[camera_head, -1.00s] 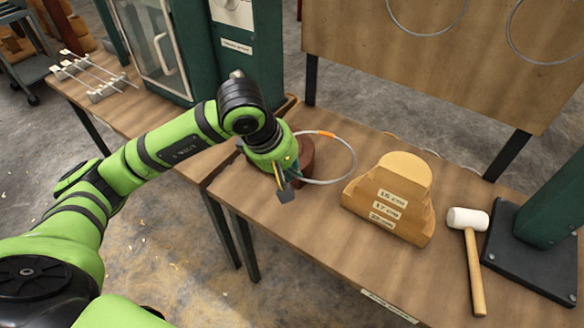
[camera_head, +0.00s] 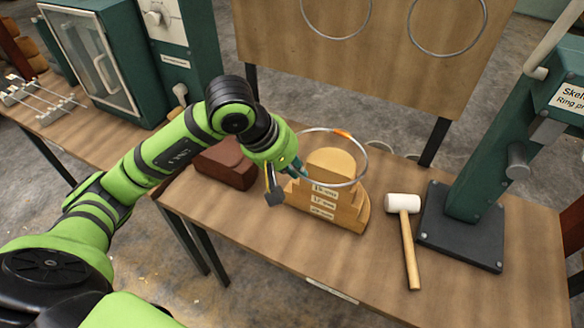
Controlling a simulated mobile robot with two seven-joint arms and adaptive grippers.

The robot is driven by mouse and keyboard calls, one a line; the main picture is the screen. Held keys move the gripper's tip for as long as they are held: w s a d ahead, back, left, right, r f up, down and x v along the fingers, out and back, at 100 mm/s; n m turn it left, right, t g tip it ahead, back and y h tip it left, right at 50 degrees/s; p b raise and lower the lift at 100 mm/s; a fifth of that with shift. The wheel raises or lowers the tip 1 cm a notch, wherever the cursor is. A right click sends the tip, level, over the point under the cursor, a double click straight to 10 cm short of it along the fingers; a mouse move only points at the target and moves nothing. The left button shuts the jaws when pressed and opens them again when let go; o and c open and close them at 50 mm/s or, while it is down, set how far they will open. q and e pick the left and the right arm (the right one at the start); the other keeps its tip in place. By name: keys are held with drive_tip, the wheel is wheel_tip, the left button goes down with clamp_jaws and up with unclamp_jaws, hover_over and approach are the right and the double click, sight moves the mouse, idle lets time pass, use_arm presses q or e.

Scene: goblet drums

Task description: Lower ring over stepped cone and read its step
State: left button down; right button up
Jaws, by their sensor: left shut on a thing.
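A metal ring (camera_head: 365,163) with an orange mark on its far side is held by my left gripper (camera_head: 288,172), which is shut on its near left part. The ring is roughly level and appears around or just above the top of the stepped wooden cone (camera_head: 341,211); I cannot tell its exact height. The cone stands on the table with stacked labels on its front. The top label seems to read 15 cm, but the labels are small and partly blurred. My left gripper is left of the cone's top, and its fingertips are partly hidden. My right gripper is not in view.
A white-headed mallet (camera_head: 408,240) lies right of the cone on the table (camera_head: 300,257). A green press on a dark base (camera_head: 461,239) stands further right. A red-brown block (camera_head: 226,163) sits behind my left wrist. Hoops hang on a board (camera_head: 390,70) behind.

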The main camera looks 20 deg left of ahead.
use_arm(q)
drive_tip(key=w+f+b, duration=0.3)
drive_tip(key=f+b, duration=0.1)
drive_tip(key=f, duration=0.2)
drive_tip(key=shift+w+d, duration=0.15)
drive_tip(key=shift+w, duration=0.25)
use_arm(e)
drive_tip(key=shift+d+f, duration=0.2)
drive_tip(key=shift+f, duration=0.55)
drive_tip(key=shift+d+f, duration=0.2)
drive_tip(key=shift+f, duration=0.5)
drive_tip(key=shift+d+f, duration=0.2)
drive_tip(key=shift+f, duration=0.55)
use_arm(q)
drive_tip(key=t+h+b, duration=0.1)
drive_tip(key=b, duration=0.6)
drive_tip(key=shift+f+t, duration=0.1)
drive_tip(key=shift+t, duration=0.3)
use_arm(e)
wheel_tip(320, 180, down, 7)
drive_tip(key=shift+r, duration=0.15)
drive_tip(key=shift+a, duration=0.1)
